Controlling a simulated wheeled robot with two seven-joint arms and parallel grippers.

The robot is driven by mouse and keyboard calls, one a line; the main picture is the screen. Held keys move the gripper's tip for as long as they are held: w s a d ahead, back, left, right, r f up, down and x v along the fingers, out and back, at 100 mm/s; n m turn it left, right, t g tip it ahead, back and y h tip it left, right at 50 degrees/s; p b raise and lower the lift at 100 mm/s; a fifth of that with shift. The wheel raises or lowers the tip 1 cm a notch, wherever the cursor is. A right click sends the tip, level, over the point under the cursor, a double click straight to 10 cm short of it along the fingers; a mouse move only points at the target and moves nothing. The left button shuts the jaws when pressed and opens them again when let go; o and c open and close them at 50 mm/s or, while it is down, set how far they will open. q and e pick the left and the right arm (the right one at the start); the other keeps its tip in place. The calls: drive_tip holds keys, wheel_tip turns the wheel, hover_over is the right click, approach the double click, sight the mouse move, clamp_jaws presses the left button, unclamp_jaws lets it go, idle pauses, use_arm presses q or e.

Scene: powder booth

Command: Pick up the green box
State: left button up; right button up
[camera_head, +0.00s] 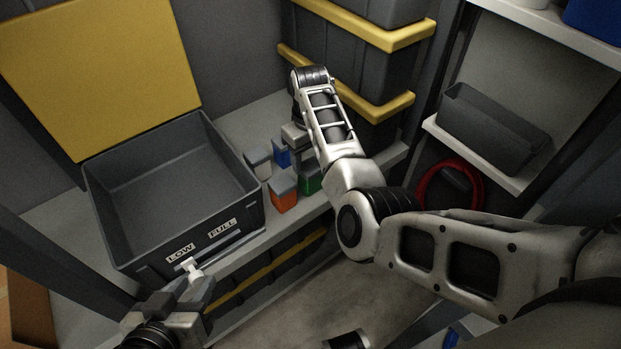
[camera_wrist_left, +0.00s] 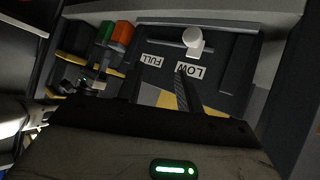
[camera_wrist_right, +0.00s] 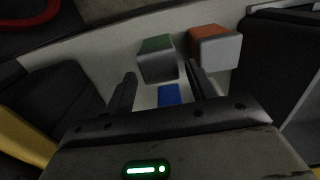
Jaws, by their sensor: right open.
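The green box (camera_head: 311,184) is a small cube with a grey face, partly hidden by my right arm in the head view. In the right wrist view the green box (camera_wrist_right: 157,58) lies just beyond and between the fingertips, apart from them. My right gripper (camera_wrist_right: 162,85) is open and empty; in the head view it is over the cluster of boxes (camera_head: 297,145). My left gripper (camera_wrist_left: 158,82) has its fingers apart and empty, in front of the dark bin near the white knob (camera_wrist_left: 193,38).
An orange box (camera_head: 284,196), a blue box (camera_head: 281,155) and a whitish box (camera_head: 258,164) stand close around the green one. The open bin (camera_head: 245,215), labelled LOW and FULL, is left of them. Stacked yellow-edged crates (camera_head: 375,85) rise behind my right arm.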

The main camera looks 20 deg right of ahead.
sight(310, 166)
wheel_tip(310, 166, down, 4)
drive_tip(key=shift+d+f+b, duration=0.1)
drive_tip(key=shift+f+b, duration=0.05)
drive_tip(key=shift+b, duration=0.75)
drive_tip(key=shift+f, duration=0.25)
use_arm(q)
drive_tip(key=shift+g, duration=0.4)
drive_tip(key=f, duration=0.2)
drive_tip(key=d+f, duration=0.1)
drive_tip(key=f, duration=0.1)
drive_tip(key=shift+w+f, duration=0.1)
drive_tip(key=shift+w, duration=0.1)
use_arm(e)
drive_tip(key=c, duration=0.8)
use_arm(q)
drive_tip(key=shift+w, duration=0.1)
drive_tip(key=shift+r, duration=0.25)
use_arm(e)
drive_tip(key=shift+w+r, duration=0.1)
drive_tip(key=shift+r, duration=0.05)
